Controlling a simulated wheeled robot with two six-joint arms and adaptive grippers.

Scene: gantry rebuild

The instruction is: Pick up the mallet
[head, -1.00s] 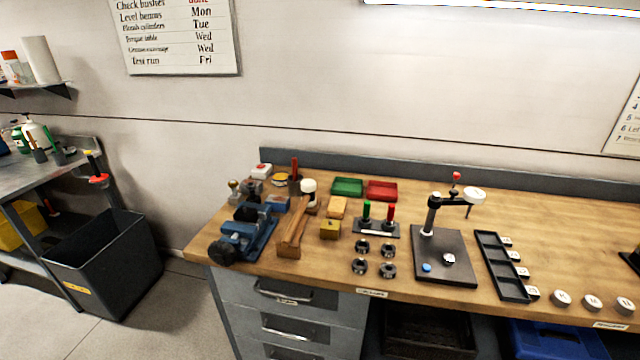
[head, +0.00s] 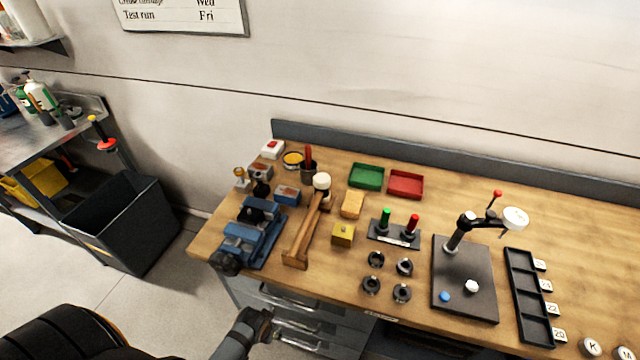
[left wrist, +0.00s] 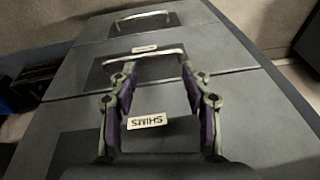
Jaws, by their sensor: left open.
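The mallet (head: 321,183) lies on the left part of the wooden workbench (head: 215,235), in the head view. It has a pale, rounded head at the back, and a wooden length runs from it toward the front edge, ending at a wooden block (head: 295,261). I cannot tell where the handle ends and any wooden rest begins. My left gripper (left wrist: 155,72) is open and empty in the left wrist view, facing grey drawers. In the head view my left arm is low, in front of the bench, apart from the mallet. My right gripper is not in view.
A blue vise (head: 250,238) stands close left of the mallet. A yellow block (head: 343,235) and a red-and-green-handled stand (head: 396,235) are on its right. Dark rings lie near the front edge. Drawers with handles (left wrist: 145,52) are below the bench. A dark bin (head: 125,225) stands left.

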